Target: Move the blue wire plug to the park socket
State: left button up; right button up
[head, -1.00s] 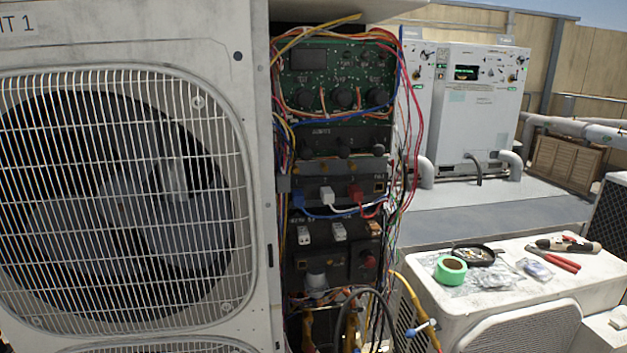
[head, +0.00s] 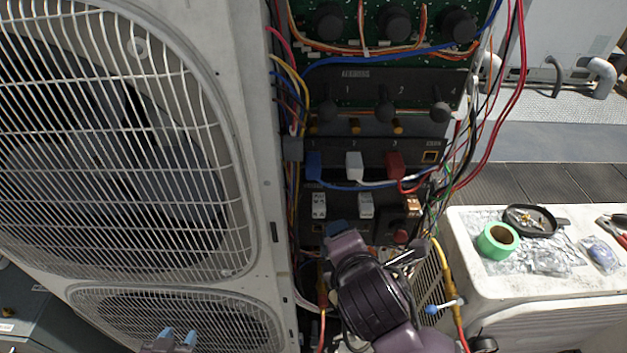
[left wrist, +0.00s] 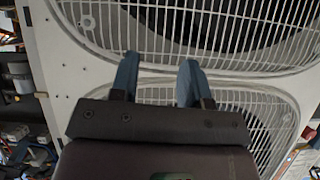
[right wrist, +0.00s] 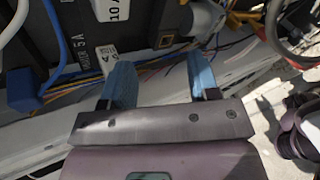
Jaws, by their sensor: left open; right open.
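The blue wire plug (head: 314,165) sits in the leftmost socket of a row on the dark panel, its blue wire looping right below. It also seems to show at the left of the right wrist view (right wrist: 22,88). An orange-rimmed socket (head: 430,157) at the row's right end is empty; its label looks like PARK but is blurred. My right gripper (right wrist: 160,82) is open and empty, below the plug row, its fingers mostly hidden behind my wrist in the head view. My left gripper (head: 179,339) is open and empty in front of the lower fan grille.
A white plug (head: 354,166) and a red plug (head: 395,165) sit between the blue plug and the empty socket. Loose wires hang at both panel sides. White breakers (head: 320,205) are below. Green tape (head: 498,240) lies on the white unit at right.

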aim_at(313, 170)
jog(key=s+a+r+n+t+h+p, duration=0.1)
jog(key=s+a+r+n+p, duration=0.15)
jog(key=r+n, duration=0.5)
jog(key=s+a+r+n+t+p, duration=0.1)
jog(key=s+a+r+n+p, duration=0.3)
jog(key=r, duration=0.6)
pick_arm(q)
jog(key=shift+s+a+r+b, duration=0.1)
jog(key=shift+s+r+b, duration=0.2)
jog(key=shift+r, duration=0.35)
jog(key=shift+s+d+r+b, duration=0.15)
jog(key=shift+r+b, duration=0.2)
jog(key=shift+r, duration=0.25)
jog(key=shift+s+a+r+b, duration=0.2)
jog(key=shift+r+b, duration=0.15)
jog(key=shift+r, duration=0.3)
pick_arm(e)
jog(key=shift+n, duration=0.35)
jog(key=shift+d+f+x, duration=0.1)
jog(key=shift+d+x, duration=0.1)
jog(key=shift+x, duration=1.85)
jog(key=shift+d+f+x, duration=0.1)
jog(key=shift+d+x, duration=0.15)
jog(key=shift+x, duration=1.75)
jog(key=shift+d+x, duration=0.2)
jog(key=shift+x, duration=1.85)
jog(key=shift+s, duration=0.1)
grip_shut()
